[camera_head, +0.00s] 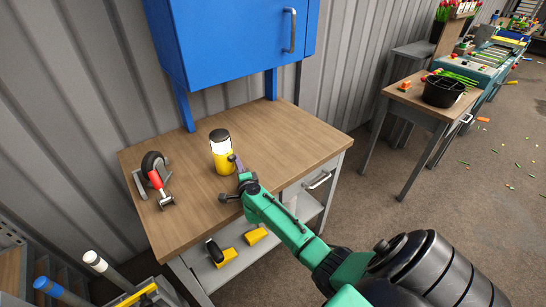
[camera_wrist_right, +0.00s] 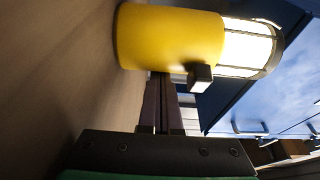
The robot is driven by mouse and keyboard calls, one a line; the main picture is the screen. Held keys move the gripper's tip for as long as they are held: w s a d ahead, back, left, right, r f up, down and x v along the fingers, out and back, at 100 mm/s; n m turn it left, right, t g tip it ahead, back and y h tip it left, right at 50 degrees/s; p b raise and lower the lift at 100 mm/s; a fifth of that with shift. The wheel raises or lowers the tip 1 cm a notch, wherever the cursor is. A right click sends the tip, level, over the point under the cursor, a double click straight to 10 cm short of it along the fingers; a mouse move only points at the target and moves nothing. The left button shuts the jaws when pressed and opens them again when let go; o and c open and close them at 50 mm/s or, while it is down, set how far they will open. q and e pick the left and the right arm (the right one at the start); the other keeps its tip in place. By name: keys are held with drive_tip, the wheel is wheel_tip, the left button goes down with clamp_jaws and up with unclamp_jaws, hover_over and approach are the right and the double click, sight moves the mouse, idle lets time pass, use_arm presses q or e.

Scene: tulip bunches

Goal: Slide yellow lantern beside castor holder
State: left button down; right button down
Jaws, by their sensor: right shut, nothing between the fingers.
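The yellow lantern (camera_head: 222,162) stands upright on the wooden workbench, with a black cap and a lit white cage. The castor holder (camera_head: 153,182), a dark wheel in a grey metal bracket with a red part, sits on the bench to its left, with a gap of bare wood between. My right gripper (camera_head: 235,161) is shut and empty at the lantern's right side. In the right wrist view its fingertips (camera_wrist_right: 161,78) reach up to the yellow body (camera_wrist_right: 170,38); I cannot tell whether they touch. My left gripper is not in view.
The workbench top (camera_head: 265,130) is clear behind and right of the lantern. A blue cabinet (camera_head: 235,40) hangs above the back of the bench. Yellow items (camera_head: 256,236) lie on the shelf below. A side table with a black bucket (camera_head: 442,91) stands at right.

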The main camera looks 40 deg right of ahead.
drive_tip(key=w+a, duration=0.2)
drive_tip(key=a, duration=0.1)
drive_tip(key=w+a+b, duration=0.1)
drive_tip(key=w+a, duration=0.1)
drive_tip(key=a, duration=0.1)
drive_tip(key=w+a+b, duration=0.1)
drive_tip(key=w+a, duration=0.1)
drive_tip(key=a, duration=0.1)
drive_tip(key=shift+a, duration=0.15)
drive_tip(key=shift+s, duration=0.1)
